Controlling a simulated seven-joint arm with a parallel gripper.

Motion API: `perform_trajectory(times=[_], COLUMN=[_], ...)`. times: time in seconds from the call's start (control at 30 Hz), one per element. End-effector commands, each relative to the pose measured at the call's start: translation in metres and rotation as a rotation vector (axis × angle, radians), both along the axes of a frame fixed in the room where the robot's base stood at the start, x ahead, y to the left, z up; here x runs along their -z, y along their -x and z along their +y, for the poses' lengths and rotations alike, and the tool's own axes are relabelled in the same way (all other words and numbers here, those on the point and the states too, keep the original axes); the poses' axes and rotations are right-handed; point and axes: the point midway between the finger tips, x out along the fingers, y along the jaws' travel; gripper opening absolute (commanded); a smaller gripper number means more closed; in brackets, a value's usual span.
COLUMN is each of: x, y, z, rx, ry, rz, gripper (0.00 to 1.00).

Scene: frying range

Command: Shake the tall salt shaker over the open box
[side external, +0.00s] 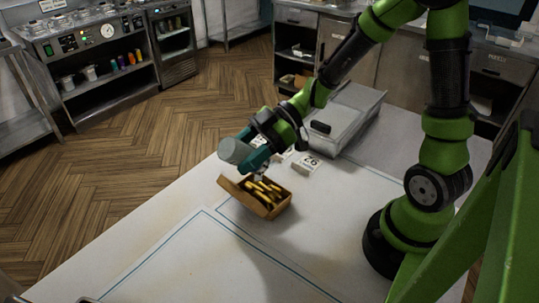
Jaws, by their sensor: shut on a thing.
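The open box (268,211) is a small brown carton with yellowish stick-like pieces (262,189) inside, standing on the pale work table. My gripper (250,157) is above the box's back edge. It is shut on the salt shaker (235,150), a grey-white cylinder that lies tilted, with its rounded end to the left. The shaker is clear of the table, above the box's back left side. The fingertips are partly hidden, and I cannot make out the shaker's holes or any salt.
A small white block with dark numerals (305,165) stands behind the box. A grey lidded bin (352,115) is farther back right. The table's front (150,268) is bare, with outlined areas. Its left edge borders the wooden floor.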

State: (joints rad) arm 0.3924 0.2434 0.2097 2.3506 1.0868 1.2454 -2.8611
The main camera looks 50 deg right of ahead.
Motion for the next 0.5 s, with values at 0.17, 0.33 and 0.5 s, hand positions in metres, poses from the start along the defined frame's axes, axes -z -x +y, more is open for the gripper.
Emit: perform_trajectory(times=[0.17, 0.33, 0.5], x=[-0.020, -0.038, -0.036], y=[0.000, -0.001, 0.005], z=[0.000, 0.000, -0.009], rx=[0.000, 0.000, 0.067], ry=[0.001, 0.001, -0.082], rz=[-0.007, -0.007, 0.137], gripper=[0.20, 0.20, 0.20])
